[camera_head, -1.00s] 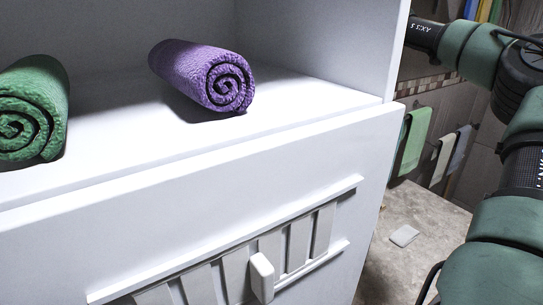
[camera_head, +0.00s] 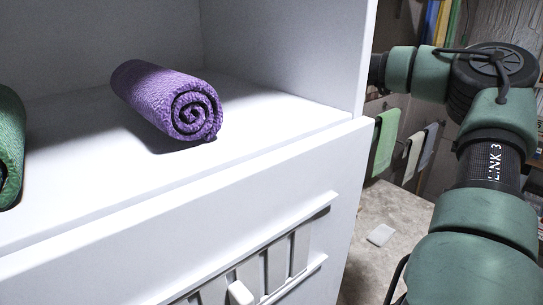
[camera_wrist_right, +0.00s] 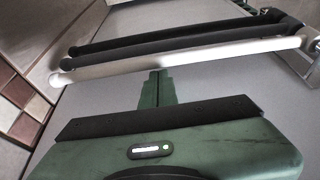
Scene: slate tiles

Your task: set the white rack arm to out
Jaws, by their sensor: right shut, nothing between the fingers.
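The white rack arm (camera_wrist_right: 180,62) shows in the right wrist view as a long pale bar with a rounded end at the left. It runs to a metal bracket (camera_wrist_right: 303,50) at the right. Two dark rack arms (camera_wrist_right: 175,40) lie close beside it, nearly parallel. My right gripper (camera_wrist_right: 157,78) is shut and empty, its green fingers together with their tips close to the white arm. I cannot tell whether they touch it. In the head view my right arm hides its own gripper, and the rack arms cannot be made out. My left gripper is not in view.
A white cabinet (camera_head: 180,225) fills the left of the head view. A purple rolled towel (camera_head: 165,98) and a green one (camera_head: 8,150) lie on its shelf. Hanging towels (camera_head: 384,142) and a stone-coloured surface (camera_head: 385,210) show beyond its right edge.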

